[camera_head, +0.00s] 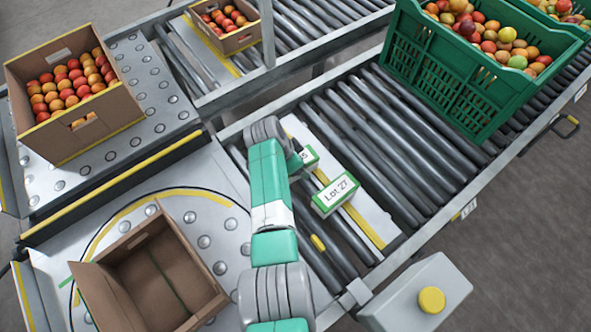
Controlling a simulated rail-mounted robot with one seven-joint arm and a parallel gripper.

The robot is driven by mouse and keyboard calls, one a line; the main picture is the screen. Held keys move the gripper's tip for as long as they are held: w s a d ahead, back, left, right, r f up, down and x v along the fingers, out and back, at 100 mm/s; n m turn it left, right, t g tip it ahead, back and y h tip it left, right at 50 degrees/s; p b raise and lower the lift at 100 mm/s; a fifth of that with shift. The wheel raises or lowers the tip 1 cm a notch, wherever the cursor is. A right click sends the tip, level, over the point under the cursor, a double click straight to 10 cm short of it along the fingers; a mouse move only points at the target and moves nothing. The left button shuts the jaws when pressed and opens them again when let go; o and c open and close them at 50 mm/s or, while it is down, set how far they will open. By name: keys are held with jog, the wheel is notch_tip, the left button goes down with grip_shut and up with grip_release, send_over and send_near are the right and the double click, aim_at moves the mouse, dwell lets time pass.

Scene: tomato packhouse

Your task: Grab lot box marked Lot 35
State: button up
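Two small white-and-green boxes are on a pale plate (372,226) over the roller conveyor. The nearer one is marked Lot 27 (335,195) and shows fully. The other box (309,156) is just beyond it, partly hidden by my arm; only the end of its label shows, seemingly a 5, so I cannot confirm Lot 35. My arm reaches up from the bottom and bends toward this partly hidden box. My gripper (299,165) is at its left side, close to it. Its fingers are not clear, and I cannot tell whether it touches the box.
A green crate of tomatoes (440,85) stands on the rollers at upper right. A full cardboard box (85,135) is at left, a smaller one (238,42) at the top. An empty open carton (160,275) stands at lower left. A yellow button post (432,300) is at lower right.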

jog(key=shift+f, duration=0.2)
dwell(0.6)
jog(key=c, duration=1.2)
